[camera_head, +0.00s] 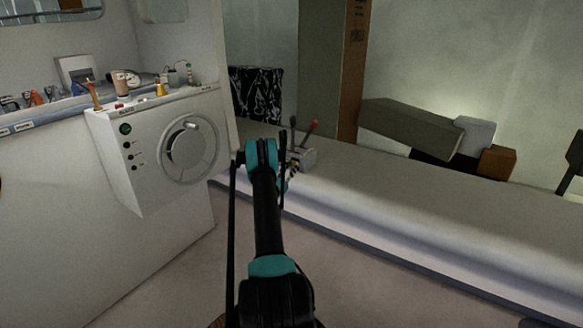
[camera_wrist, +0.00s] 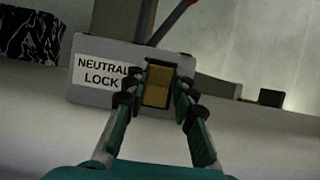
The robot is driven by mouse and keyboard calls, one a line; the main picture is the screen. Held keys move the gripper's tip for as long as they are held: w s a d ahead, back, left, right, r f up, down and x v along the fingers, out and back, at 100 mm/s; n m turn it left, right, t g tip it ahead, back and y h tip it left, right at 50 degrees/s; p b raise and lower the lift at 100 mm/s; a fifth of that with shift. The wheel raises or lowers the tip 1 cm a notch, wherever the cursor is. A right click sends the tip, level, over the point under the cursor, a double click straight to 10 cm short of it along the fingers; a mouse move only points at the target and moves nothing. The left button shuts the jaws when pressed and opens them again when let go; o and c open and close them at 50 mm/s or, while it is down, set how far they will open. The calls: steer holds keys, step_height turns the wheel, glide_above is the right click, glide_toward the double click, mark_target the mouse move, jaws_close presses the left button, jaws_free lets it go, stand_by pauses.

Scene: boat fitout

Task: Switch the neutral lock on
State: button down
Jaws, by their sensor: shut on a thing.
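The neutral lock is a grey box with a white "NEUTRAL LOCK" label (camera_wrist: 101,73) in the wrist view. A yellow rocker switch (camera_wrist: 157,87) in a dark frame is set in its front face. My gripper (camera_wrist: 157,104) is in front of the switch, its two fingertips at the left and right sides of the frame. Its jaws are closed on the switch or its frame; which of these they touch I cannot tell. In the head view the grey box (camera_head: 307,158) stands on the pale ledge, partly hidden by my arm.
A red-tipped lever (camera_head: 311,128) and a dark lever (camera_head: 293,123) rise from the box. A white panel with a round dial (camera_head: 192,150) is to the left. A grey block (camera_head: 410,128) lies behind right. The ledge (camera_head: 420,200) is clear to the right.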

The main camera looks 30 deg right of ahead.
steer(key=c, duration=1.2)
jaws_free()
steer(key=shift+r, duration=0.1)
step_height(320, 180, up, 10)
steer(key=shift+f, duration=0.15)
